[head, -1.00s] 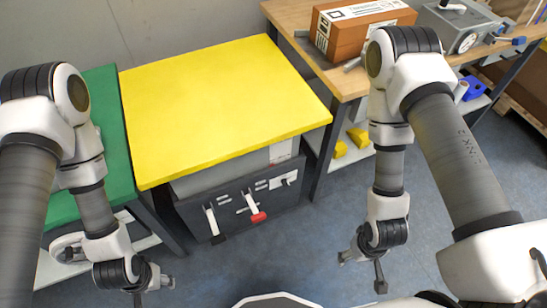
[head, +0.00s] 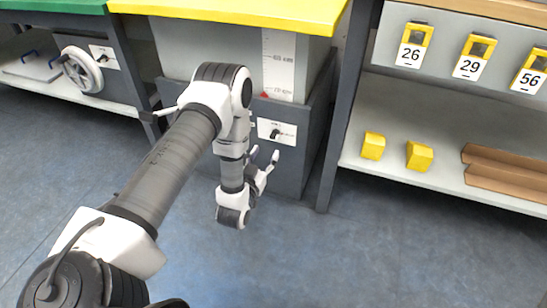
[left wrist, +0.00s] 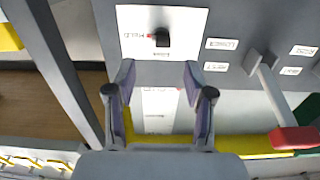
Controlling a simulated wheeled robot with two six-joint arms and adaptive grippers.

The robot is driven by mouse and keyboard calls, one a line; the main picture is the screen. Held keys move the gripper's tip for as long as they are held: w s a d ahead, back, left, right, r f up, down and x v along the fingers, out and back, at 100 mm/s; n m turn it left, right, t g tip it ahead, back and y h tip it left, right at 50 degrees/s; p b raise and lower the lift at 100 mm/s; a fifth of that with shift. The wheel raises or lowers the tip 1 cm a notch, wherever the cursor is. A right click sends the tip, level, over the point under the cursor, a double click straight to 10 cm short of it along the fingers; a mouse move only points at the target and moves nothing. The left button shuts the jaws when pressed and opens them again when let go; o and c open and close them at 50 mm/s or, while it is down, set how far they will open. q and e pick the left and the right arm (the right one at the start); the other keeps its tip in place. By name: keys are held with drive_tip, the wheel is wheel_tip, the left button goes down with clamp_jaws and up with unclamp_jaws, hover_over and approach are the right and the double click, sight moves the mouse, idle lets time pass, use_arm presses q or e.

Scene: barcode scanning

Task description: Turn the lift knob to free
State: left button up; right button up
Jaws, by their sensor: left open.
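The lift knob (head: 276,134) is a small dark knob on a white plate (head: 290,130), on the grey front of the yellow-topped lift table (head: 230,12). In the left wrist view the black knob (left wrist: 163,38) shows upside down, with a red mark on its left side next to the word HELD. The other label on the plate is too small to read. My left gripper (head: 264,156) is open and empty in front of the panel, just below the plate. In the left wrist view its fingertips (left wrist: 159,74) are apart, with the knob beyond them. My right gripper is out of view.
A lever with a red grip (left wrist: 293,138) is near the plate. A scale strip (head: 279,65) stands above the plate. A grey table leg (head: 345,110) and a shelf with yellow blocks (head: 373,146) are on the right. A handwheel (head: 80,70) is at the left.

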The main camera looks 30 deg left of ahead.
sight(273, 137)
use_arm(q)
drive_tip(key=b+x, duration=0.3)
drive_tip(key=x, duration=0.4)
drive_tip(key=shift+w+a+r, duration=0.1)
drive_tip(key=shift+w+a, duration=0.05)
drive_tip(key=shift+w, duration=0.1)
clamp_jaws()
